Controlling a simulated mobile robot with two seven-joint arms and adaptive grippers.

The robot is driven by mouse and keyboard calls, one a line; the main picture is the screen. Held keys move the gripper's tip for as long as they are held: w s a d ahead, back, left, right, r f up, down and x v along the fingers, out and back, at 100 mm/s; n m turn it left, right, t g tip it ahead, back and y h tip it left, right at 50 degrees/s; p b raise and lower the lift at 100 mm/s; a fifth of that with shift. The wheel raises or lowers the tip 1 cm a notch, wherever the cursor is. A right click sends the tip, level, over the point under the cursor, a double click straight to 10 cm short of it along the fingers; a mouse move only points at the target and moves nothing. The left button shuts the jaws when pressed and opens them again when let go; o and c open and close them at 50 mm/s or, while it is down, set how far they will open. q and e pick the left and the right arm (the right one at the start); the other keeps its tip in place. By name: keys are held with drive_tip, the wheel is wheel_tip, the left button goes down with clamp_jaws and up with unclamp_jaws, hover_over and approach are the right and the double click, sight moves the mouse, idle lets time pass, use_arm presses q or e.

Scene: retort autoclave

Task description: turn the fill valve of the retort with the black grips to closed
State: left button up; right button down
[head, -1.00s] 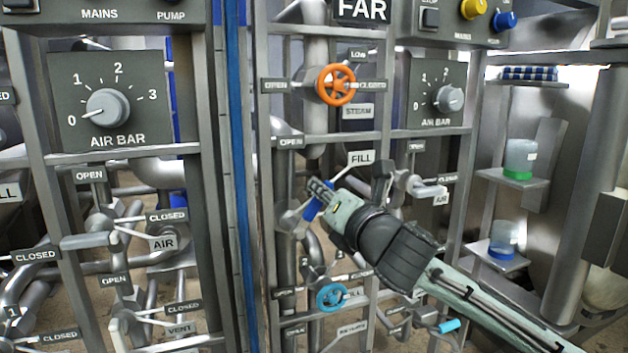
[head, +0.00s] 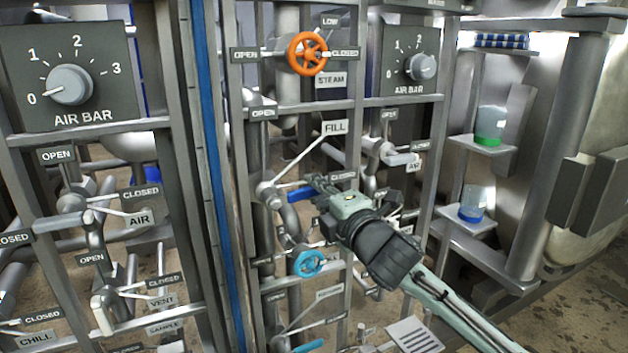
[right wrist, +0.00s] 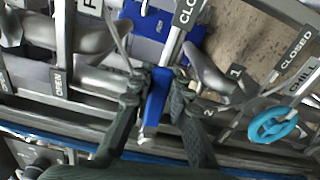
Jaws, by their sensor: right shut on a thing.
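The fill valve (head: 268,193) sits below the OPEN label and beside the FILL sign (head: 335,127) on the right-hand panel. Its lever has a blue grip, not a black one (head: 298,193). The lever lies nearly level, pointing right, its tip slightly raised toward the CLOSED label (head: 342,177). My right gripper (head: 316,187) is shut on the grip's outer end. In the right wrist view the two dark fingers (right wrist: 160,88) stand either side of the blue grip (right wrist: 157,104). The fingers hide part of the grip. My left gripper is out of view.
An orange steam wheel (head: 307,53) is above and a light-blue wheel (head: 309,263) close below. The right panel's air valve lever (head: 403,159) is near my wrist. The left-hand panel (head: 172,150) has several other levers. Shelves with jars (head: 489,126) stand at right.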

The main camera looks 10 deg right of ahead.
drive_tip(key=shift+f+m, duration=0.55)
drive_tip(key=shift+m, duration=0.05)
drive_tip(key=shift+f, duration=0.1)
drive_tip(key=c, duration=1.4)
unclamp_jaws()
drive_tip(key=v, duration=1.2)
